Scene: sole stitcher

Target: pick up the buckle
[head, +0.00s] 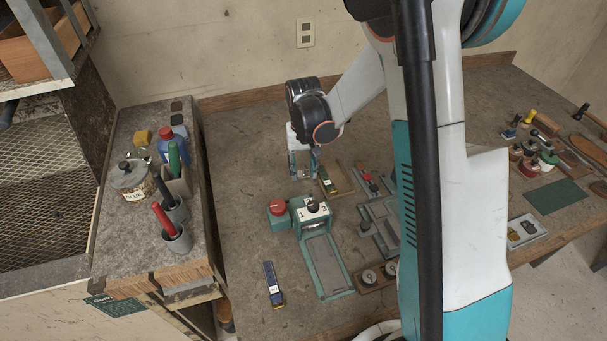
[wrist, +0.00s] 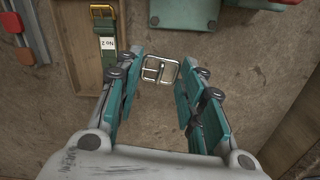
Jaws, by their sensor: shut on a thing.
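The buckle (wrist: 160,70) is a small silver metal frame with a centre bar. In the wrist view it sits between the tips of my gripper (wrist: 166,64), with a teal finger at its left and right edges. My gripper is shut on it. The brown worktop shows behind the buckle; I cannot tell how far it is above that surface. In the head view my gripper (head: 303,175) points down over the back of the workbench, and the buckle is too small to make out there.
A green strap (wrist: 106,38) with a brass buckle and a "No 2" label lies in a wooden tray (wrist: 77,75) just left of my gripper. A teal dial device (head: 313,212) and red button (head: 277,207) stand in front. Bare worktop (head: 240,155) lies to the left.

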